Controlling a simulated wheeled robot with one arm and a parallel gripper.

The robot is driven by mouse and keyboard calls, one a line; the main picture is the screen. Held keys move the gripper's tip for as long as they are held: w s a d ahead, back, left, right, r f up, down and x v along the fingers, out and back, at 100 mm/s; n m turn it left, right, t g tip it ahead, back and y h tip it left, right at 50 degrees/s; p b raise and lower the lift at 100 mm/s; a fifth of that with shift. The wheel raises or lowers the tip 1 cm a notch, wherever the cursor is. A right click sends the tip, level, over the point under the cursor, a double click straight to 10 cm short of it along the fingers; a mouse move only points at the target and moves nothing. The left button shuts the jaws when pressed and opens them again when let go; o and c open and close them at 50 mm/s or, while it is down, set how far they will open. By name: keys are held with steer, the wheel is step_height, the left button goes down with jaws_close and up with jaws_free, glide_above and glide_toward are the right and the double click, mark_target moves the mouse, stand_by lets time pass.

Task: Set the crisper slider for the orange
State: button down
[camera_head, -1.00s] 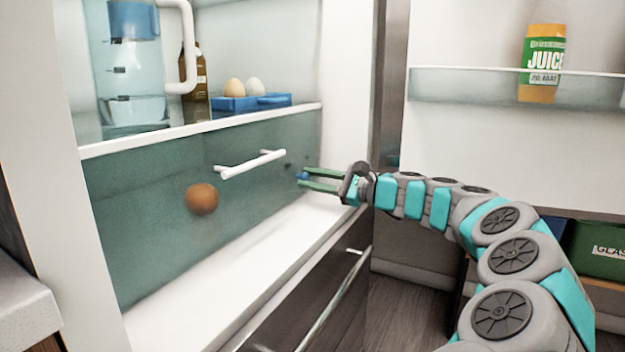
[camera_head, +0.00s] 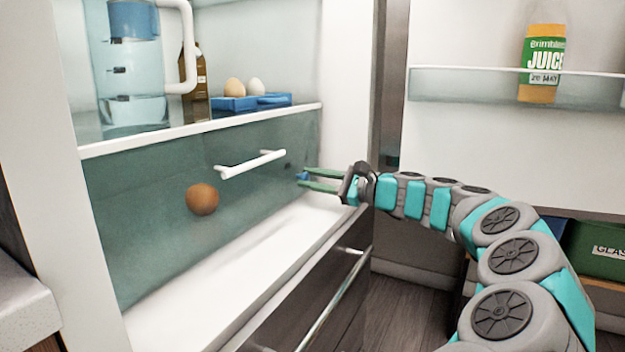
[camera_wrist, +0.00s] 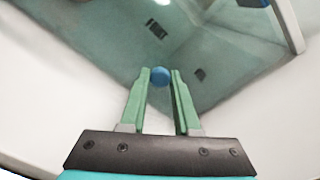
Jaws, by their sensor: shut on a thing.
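The orange (camera_head: 202,199) shows through the see-through greenish crisper drawer front (camera_head: 140,225), below the white handle (camera_head: 252,164). The crisper slider is a small blue knob (camera_wrist: 159,76) near the right end of the drawer front; it also shows in the head view (camera_head: 301,176). My gripper (camera_head: 305,179) reaches in from the right with its green fingers at the knob. In the wrist view, my gripper (camera_wrist: 160,80) has one fingertip on each side of the knob and is shut on it. Small dark marks (camera_wrist: 153,24) lie on the panel beyond the knob, too blurred to read.
A shelf above the drawer holds a water jug (camera_head: 130,75), a brown bottle (camera_head: 192,72) and a blue egg tray (camera_head: 235,104). A juice bottle (camera_head: 541,62) stands in the fridge door shelf at right. A lower drawer handle (camera_head: 332,300) sticks out below.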

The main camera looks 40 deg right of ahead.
mark_target(287, 182)
steer(key=shift+a, duration=0.1)
steer(key=shift+s+a, duration=0.3)
steer(key=shift+a, duration=0.35)
steer(key=shift+s+a, duration=0.25)
steer(key=shift+a, duration=0.4)
steer(key=shift+s+a, duration=0.3)
steer(key=shift+a, duration=0.35)
steer(key=c, duration=0.6)
jaws_free()
steer(key=shift+a, duration=0.1)
steer(key=v, duration=0.7)
steer(key=shift+s+d, duration=0.2)
steer(key=shift+s, duration=0.15)
